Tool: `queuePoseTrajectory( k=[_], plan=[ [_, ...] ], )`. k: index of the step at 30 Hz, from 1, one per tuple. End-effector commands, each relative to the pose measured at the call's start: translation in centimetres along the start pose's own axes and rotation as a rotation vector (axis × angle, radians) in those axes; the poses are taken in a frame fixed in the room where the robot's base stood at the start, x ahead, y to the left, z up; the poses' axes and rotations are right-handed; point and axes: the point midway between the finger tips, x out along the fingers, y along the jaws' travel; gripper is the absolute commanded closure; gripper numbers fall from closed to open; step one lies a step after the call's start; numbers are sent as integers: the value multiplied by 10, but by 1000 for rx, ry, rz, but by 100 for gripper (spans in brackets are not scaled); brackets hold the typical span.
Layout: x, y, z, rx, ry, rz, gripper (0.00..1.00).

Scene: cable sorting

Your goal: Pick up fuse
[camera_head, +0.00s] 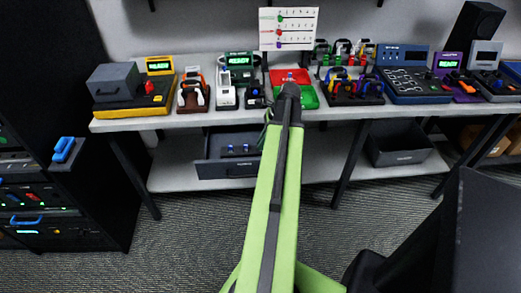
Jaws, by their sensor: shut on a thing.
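My gripper (290,90) is at the far end of my green arm, over the front of the workbench by the red and green trays. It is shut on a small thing. My own arm and wrist hide the fingertips and what they hold, so I cannot tell whether it is the fuse. The red tray (276,76) lies just beyond the gripper, with a small blue and red item (290,76) in it. The green tray (309,98) lies in front of the red one, partly behind my wrist.
The bench (215,116) is crowded: a yellow station (146,108) at left, cable holders (193,93), a blue panel (412,88) at right. The open drawer (225,170) juts out under the bench. A dark bin (400,152) stands on the lower shelf. A dark rack stands at left.

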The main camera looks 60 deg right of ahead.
Motion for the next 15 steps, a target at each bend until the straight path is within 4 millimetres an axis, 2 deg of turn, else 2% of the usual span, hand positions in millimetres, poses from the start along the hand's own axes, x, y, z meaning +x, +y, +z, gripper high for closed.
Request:
queuePoseTrajectory(
  k=[10,15],
  plan=[
    [-2,0,0,0,0,0,100],
    [-16,0,6,0,0,0,100]
  ],
)
